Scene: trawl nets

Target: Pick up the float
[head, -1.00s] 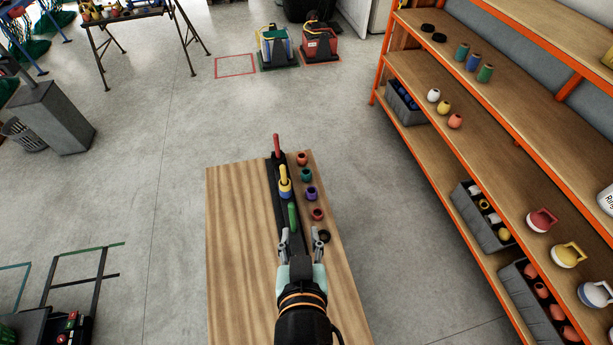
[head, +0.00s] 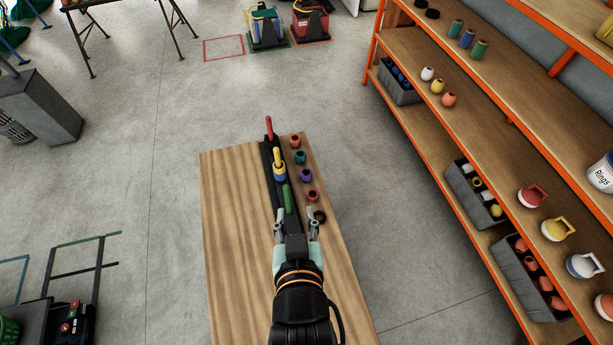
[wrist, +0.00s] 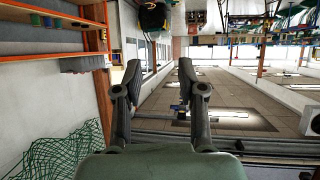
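Small egg-shaped pieces that look like floats stand on the shelf at right in the head view: a white one (head: 428,74), a yellow one (head: 437,86) and an orange one (head: 449,99). I cannot tell which is the task's float. My gripper (head: 295,213) is over the wooden table, well left of and apart from them. Its fingers are spread with nothing between them, and the wrist view also shows it empty (wrist: 160,75). No float is clear in the wrist view.
The wooden table (head: 235,240) carries a dark rail with red, yellow and green pegs (head: 286,199) and a row of coloured rings (head: 306,175). Floor between table and shelf is clear.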

